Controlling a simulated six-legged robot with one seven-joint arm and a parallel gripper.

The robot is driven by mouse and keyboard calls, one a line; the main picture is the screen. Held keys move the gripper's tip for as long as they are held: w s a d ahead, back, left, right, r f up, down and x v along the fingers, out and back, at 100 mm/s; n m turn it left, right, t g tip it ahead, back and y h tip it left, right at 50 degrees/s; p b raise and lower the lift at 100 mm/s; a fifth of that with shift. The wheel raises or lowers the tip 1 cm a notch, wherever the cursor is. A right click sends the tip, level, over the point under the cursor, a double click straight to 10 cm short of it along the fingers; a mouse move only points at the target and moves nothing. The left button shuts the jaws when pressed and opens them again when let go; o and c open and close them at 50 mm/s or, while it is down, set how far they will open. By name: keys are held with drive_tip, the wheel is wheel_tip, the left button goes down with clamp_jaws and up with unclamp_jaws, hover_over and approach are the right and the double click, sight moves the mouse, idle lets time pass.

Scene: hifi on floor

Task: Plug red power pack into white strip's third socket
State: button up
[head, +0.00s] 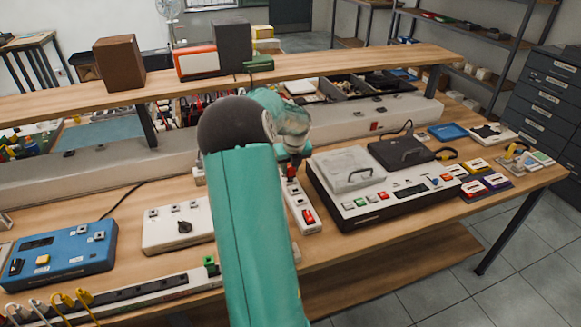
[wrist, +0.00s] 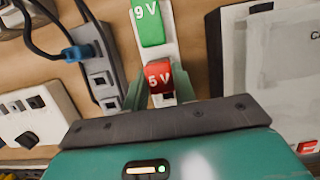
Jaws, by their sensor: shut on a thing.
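In the wrist view my gripper (wrist: 160,88) is shut on the red power pack (wrist: 160,76), which is marked 5 V. One finger is on each side of the pack. The pack is over or on the white strip (wrist: 172,40), and I cannot tell whether its pins are in a socket. A green pack (wrist: 150,24) marked 9 V sits farther up the same strip. In the head view the white strip (head: 299,203) shows its near end, with a red switch, right of my arm. My arm hides most of the gripper there.
A grey strip with a blue plug (wrist: 80,51) is left of the white strip in the wrist view. A large black-and-white device (head: 350,190) stands close on the right in the head view. A white box (head: 178,226) and a blue box (head: 62,255) stand left. A raised shelf (head: 290,75) crosses behind.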

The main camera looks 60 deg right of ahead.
drive_tip(key=shift+f, duration=0.95)
idle(2.5)
drive_tip(key=o, duration=1)
drive_tip(key=shift+w+d+r+v, duration=0.1)
drive_tip(key=shift+w+d+v, duration=0.1)
drive_tip(key=shift+v, duration=3.05)
drive_tip(key=shift+w+d+r+v, duration=0.1)
drive_tip(key=shift+w+d+v, duration=0.05)
drive_tip(key=shift+v, duration=3.15)
drive_tip(key=shift+w+d+v, duration=0.2)
drive_tip(key=shift+v, duration=3.05)
drive_tip(key=shift+a, duration=0.1)
